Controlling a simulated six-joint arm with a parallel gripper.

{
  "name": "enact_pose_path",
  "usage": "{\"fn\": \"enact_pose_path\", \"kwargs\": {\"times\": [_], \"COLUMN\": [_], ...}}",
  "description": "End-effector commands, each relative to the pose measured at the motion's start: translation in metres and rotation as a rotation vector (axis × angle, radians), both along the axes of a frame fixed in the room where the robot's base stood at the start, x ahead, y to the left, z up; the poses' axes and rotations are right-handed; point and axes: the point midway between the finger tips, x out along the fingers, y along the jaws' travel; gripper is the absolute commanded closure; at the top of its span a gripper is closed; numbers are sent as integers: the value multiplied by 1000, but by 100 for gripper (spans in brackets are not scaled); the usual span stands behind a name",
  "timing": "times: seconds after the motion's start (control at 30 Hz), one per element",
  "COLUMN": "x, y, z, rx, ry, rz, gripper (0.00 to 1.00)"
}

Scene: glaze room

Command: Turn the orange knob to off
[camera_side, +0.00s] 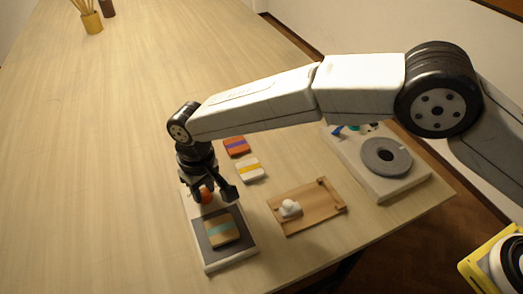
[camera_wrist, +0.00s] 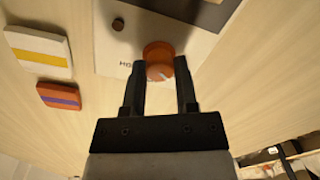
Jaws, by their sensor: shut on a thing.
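The orange knob (camera_side: 206,193) sits on a white-framed unit (camera_side: 217,265) with a dark plate, on the table. My gripper (camera_side: 207,190) is lowered over it and partly hides it. In the wrist view the knob (camera_wrist: 157,50) stands between the two fingertips of my gripper (camera_wrist: 160,66), which is shut on it. A small white mark shows on the knob's lower side. I see no "off" label.
A tan and teal block (camera_side: 222,230) lies on the dark plate. An orange-purple block (camera_side: 237,147) and a white-yellow block (camera_side: 249,169) lie nearby. A wooden tray (camera_side: 322,219) holds a white object. A grey-disc unit (camera_side: 400,187) stands right.

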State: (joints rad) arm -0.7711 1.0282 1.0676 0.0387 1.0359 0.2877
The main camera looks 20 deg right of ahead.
Motion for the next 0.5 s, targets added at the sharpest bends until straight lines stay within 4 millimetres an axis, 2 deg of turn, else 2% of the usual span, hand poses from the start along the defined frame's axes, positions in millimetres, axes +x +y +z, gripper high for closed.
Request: {"fn": "enact_pose_path", "kwargs": {"times": [0.47,0.5], "x": [0,0], "y": [0,0], "z": [1,1], "rx": [0,0], "ry": [-1,-1], "rz": [24,24], "gripper": [100,53]}}
